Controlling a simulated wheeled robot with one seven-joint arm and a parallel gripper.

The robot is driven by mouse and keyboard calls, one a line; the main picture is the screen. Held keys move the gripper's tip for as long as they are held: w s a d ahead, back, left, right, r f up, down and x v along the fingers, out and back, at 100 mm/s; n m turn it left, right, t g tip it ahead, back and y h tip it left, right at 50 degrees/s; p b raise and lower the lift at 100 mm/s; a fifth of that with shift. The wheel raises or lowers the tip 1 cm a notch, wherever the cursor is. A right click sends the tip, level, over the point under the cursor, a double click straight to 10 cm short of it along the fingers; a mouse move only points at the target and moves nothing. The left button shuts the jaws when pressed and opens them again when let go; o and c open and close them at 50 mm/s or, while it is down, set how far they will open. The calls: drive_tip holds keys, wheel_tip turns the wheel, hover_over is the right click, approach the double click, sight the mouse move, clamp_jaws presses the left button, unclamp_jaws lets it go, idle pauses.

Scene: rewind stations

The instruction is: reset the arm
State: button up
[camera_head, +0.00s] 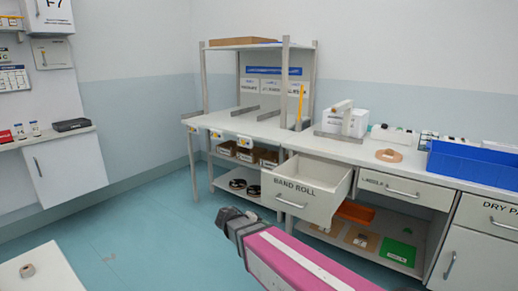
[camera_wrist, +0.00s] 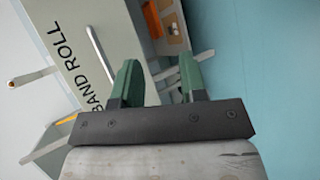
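My pink arm reaches up from the bottom of the head view, its dark end (camera_head: 236,222) in front of and to the left of the drawer labelled BAND ROLL (camera_head: 298,200). That drawer is pulled out of the bench. In the wrist view my gripper (camera_wrist: 159,78) shows two green fingers, apart, with nothing between them. The BAND ROLL drawer front (camera_wrist: 95,50) appears turned on its side beyond the fingers, with its bar handle (camera_wrist: 103,57) near the left finger. I see no contact between the fingers and the drawer.
The bench holds a blue bin (camera_head: 470,164), a tan ring (camera_head: 389,155) and a white box (camera_head: 345,119). The LABELS drawer (camera_head: 405,190) is beside the open one. A lower shelf holds a green sheet (camera_head: 397,251). A white surface with a small roll (camera_head: 27,270) is at lower left. Floor (camera_head: 130,235) between is clear.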

drive_tip(key=s+d+f+m+g+y, duration=0.2)
drive_tip(key=d+y, duration=0.3)
drive_tip(key=d, duration=0.3)
drive_tip(key=s+d+f+m+g+y, duration=0.2)
drive_tip(key=s+d+f+m+y, duration=0.2)
drive_tip(key=d, duration=0.5)
drive_tip(key=shift+s+d+f+y, duration=0.25)
drive_tip(key=shift+s+f+y, duration=0.15)
drive_tip(key=shift+f+y, duration=0.45)
